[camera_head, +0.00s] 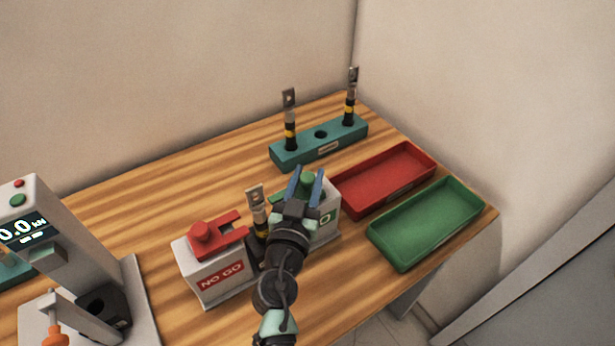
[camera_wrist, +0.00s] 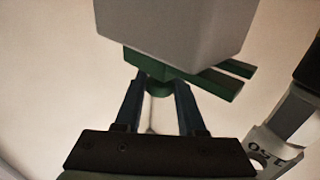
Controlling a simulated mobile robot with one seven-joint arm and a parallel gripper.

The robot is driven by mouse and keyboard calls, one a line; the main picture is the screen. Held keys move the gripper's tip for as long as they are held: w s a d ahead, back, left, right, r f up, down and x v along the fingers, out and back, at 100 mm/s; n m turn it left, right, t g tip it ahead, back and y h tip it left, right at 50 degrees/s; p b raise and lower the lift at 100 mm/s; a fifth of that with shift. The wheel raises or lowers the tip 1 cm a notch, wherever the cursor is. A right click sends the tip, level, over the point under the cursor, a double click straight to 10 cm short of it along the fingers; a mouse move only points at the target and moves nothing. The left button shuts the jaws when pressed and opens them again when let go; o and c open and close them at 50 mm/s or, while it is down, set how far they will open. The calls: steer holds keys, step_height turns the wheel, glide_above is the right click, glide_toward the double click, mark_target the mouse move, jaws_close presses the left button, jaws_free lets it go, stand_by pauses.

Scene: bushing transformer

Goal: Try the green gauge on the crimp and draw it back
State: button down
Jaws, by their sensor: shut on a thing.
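The green gauge (camera_head: 308,177) lies on the white block (camera_head: 328,225), whose front is mostly hidden by my arm. My gripper (camera_head: 306,186) has its blue fingers on either side of the gauge's knob. In the wrist view the fingers (camera_wrist: 158,85) are shut on the knob, and the green gauge (camera_wrist: 170,70) lies flat against the grey block with its two prongs pointing right. The crimp piece (camera_head: 259,213), a metal lug with a yellow and black band, stands upright left of the gauge, apart from it. Its lug (camera_wrist: 285,118) shows at the wrist view's right.
A red gauge (camera_head: 208,236) sits on the NO GO block (camera_head: 210,277) to the left. A teal rack (camera_head: 320,148) holds two lugs behind. A red tray (camera_head: 372,203) and a green tray (camera_head: 427,240) are at right. A press (camera_head: 85,265) stands at far left.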

steer(key=shift+s+a+f+b, duration=0.2)
steer(key=shift+a+b, duration=0.15)
steer(key=shift+b, duration=0.3)
steer(key=shift+s+a+r+b, duration=0.2)
steer(key=shift+s+a+b, duration=0.1)
steer(key=shift+a, duration=0.25)
steer(key=c, duration=0.5)
jaws_free()
